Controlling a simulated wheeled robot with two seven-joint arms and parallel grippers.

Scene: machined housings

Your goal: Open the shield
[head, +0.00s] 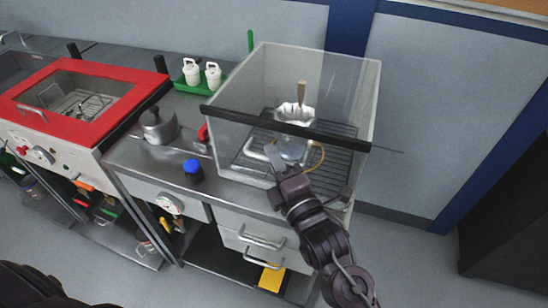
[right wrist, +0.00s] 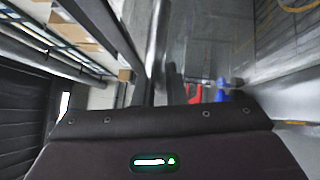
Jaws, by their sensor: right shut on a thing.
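The shield (head: 340,75) is a clear box-like cover with a black bar (head: 290,128) across its front. It stands lowered over a dark grate (head: 340,133) on the right end of the metal counter. A metal bar, likely this handle (right wrist: 156,45), runs upright in the right wrist view. The fingertips are partly hidden by the gripper body. My left gripper is not in view.
A red-framed oven (head: 85,100) is farther left.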

